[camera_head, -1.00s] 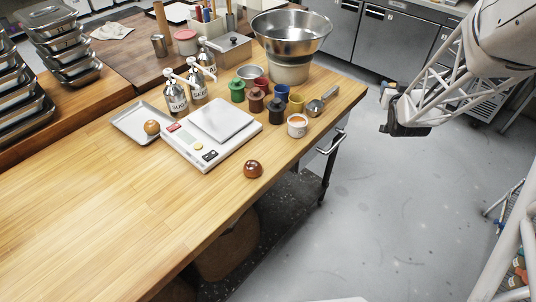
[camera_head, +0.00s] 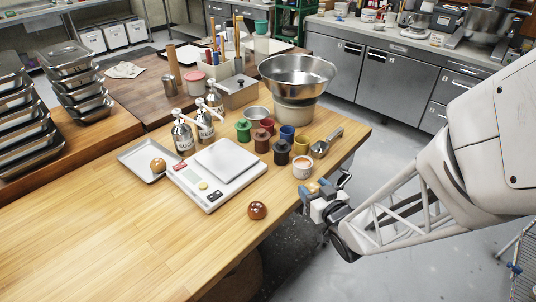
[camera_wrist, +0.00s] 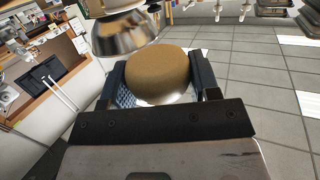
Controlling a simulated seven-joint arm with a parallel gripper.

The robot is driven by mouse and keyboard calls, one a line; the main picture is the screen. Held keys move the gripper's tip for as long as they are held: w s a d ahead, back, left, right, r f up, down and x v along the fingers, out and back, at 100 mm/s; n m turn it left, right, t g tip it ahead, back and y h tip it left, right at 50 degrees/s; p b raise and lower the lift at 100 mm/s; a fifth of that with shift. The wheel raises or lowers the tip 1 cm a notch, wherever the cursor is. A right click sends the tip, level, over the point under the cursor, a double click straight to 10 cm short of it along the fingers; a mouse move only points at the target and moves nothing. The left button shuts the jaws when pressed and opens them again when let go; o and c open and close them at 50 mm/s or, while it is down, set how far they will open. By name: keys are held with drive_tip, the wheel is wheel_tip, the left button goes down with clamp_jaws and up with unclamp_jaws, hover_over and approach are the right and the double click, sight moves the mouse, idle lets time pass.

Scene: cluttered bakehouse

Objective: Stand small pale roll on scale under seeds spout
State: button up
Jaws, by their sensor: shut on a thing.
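My gripper (camera_head: 316,190) is at the table's right edge, beside the white cup, shut on a pale tan roll. In the wrist view the roll (camera_wrist: 157,72) sits between the two dark fingers (camera_wrist: 158,88); in the head view it is mostly hidden by the gripper.
A brown roll (camera_head: 158,165) lies on a small metal tray (camera_head: 135,155), and a darker glossy roll (camera_head: 257,210) on the table. A white cup (camera_head: 302,168), coloured pots (camera_head: 282,153), a scoop (camera_head: 322,148) and a large steel bowl (camera_head: 297,75) crowd the right. The front left tabletop is clear.

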drive_tip(key=s+a+f+n+g+y, duration=0.1)
drive_tip(key=s+a+f+n+y, duration=0.1)
drive_tip(key=s+a, duration=0.5)
drive_tip(key=shift+s+n+g+y, duration=0.35)
drive_tip(key=shift+s+y, duration=0.25)
drive_tip(key=shift+s, duration=0.55)
hover_over(272, 196)
drive_tip(key=s, duration=0.2)
drive_tip(key=shift+w+d+f, duration=0.15)
drive_tip(key=shift+w+f, duration=0.05)
drive_tip(key=shift+f, duration=0.5)
drive_tip(key=shift+w+a+f, duration=0.1)
drive_tip(key=shift+w+a, duration=0.1)
drive_tip(key=shift+w, duration=0.65)
drive_tip(key=shift+f, duration=1.55)
drive_tip(key=shift+f, duration=0.15)
drive_tip(key=o, duration=0.7)
